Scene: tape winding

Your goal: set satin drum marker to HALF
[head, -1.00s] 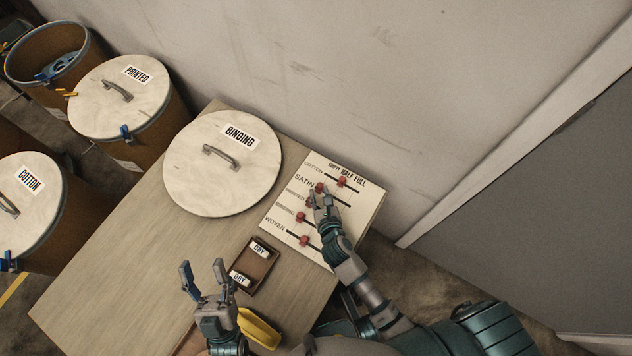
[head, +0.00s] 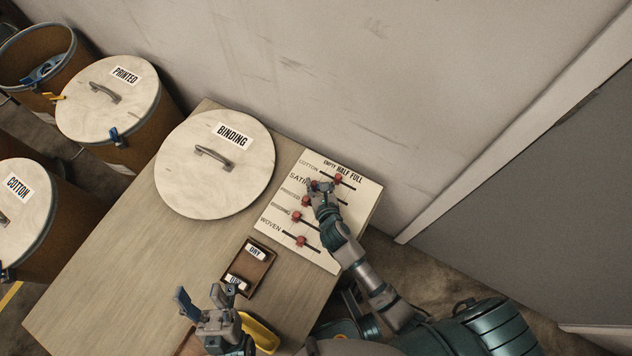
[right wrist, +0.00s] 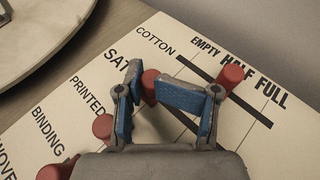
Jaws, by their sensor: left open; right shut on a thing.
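The pale marker board (head: 330,258) has rows COTTON, SATIN, PRINTED, BINDING and WOVEN under EMPTY, HALF and FULL. The red satin marker (right wrist: 150,82) sits near the EMPTY end of its slot, partly hidden by my fingers. My right gripper (head: 321,187) is over the satin row. In the right wrist view its blue-padded fingers (right wrist: 143,88) are shut on the satin marker. The cotton marker (right wrist: 230,77) stands near HALF, close to the right finger. My left gripper (head: 200,293) is open and empty over the table's front.
A round BINDING lid (head: 215,175) lies left of the board. A small brown tray (head: 262,279) with DRY tags and a yellow tray (head: 262,334) are near the front. The printed marker (right wrist: 103,126) is just below the satin row. Drums stand at the far left.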

